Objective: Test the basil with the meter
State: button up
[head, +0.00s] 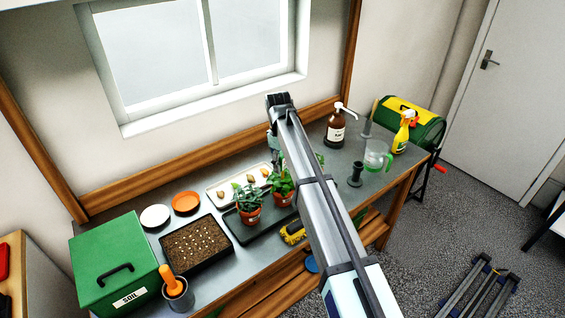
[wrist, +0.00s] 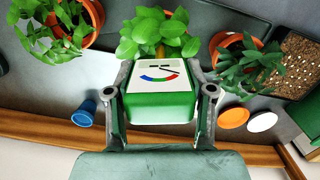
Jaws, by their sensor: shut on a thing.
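My gripper (wrist: 160,100) is shut on the green meter (wrist: 160,107), which has a white dial face (wrist: 158,76) with a coloured arc. In the head view my gripper (head: 274,155) is over the back of the bench, partly hidden by my arm. A plant with broad bright green leaves (wrist: 158,32) stands just beyond the meter; it also shows in the head view (head: 281,183). A darker plant (wrist: 243,66) is on one side and another bright green plant (wrist: 52,26) on the other. I cannot read which is basil. The meter's lower end is hidden.
A seed tray (head: 196,246), a green soil box (head: 118,262), and orange (head: 186,202) and white (head: 155,216) saucers are left of the plants. A pump bottle (head: 335,131), a jug (head: 377,156) and a yellow spray bottle (head: 403,133) stand at the right. A blue cup (wrist: 84,113) is near the meter.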

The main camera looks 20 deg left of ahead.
aim_at(283, 170)
jog(key=shift+f, duration=0.75)
dwell(0.7)
jog(key=shift+f, duration=0.35)
jog(key=shift+f, duration=0.25)
dwell(0.4)
jog(key=shift+f+b, duration=0.3)
jog(key=shift+f, duration=0.05)
jog(key=shift+f, duration=0.65)
dwell(0.5)
dwell(1.5)
jog(key=o, duration=1.4)
